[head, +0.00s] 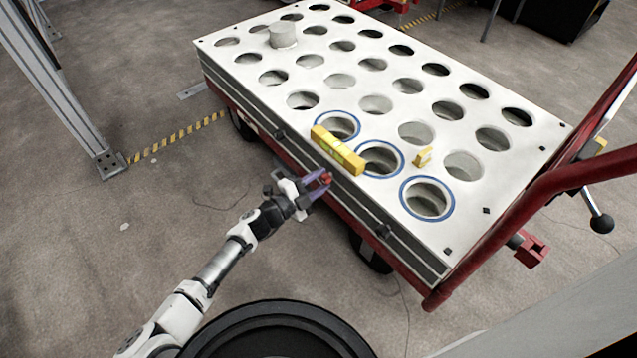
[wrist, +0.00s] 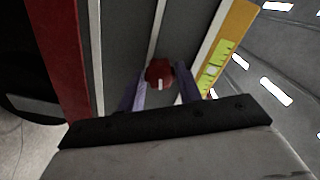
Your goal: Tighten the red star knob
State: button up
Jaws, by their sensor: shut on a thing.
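The red star knob (wrist: 159,73) is on the dark side face of the white cart top, between my fingertips in the wrist view. In the head view only a small red bit of the knob (head: 326,178) shows between the fingers. My gripper (head: 319,183) has purple fingers, one on each side of the knob, and is shut on it. The fingers also show in the wrist view (wrist: 160,92), coming up from the black gripper body. The knob's stem and far side are hidden.
A yellow spirit level (head: 337,150) lies along the near edge of the white holed top (head: 352,94), just above the knob. A small yellow block (head: 423,156) and a grey cylinder (head: 283,35) are on the top. A red handle frame (head: 535,200) stands at the right.

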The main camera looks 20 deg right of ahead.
jog(key=shift+m, duration=1.1)
jog(key=o, duration=1)
jog(key=p+v, duration=0.1)
jog(key=v, duration=1.2)
jog(key=shift+s+a, duration=0.1)
jog(key=shift+a, duration=0.3)
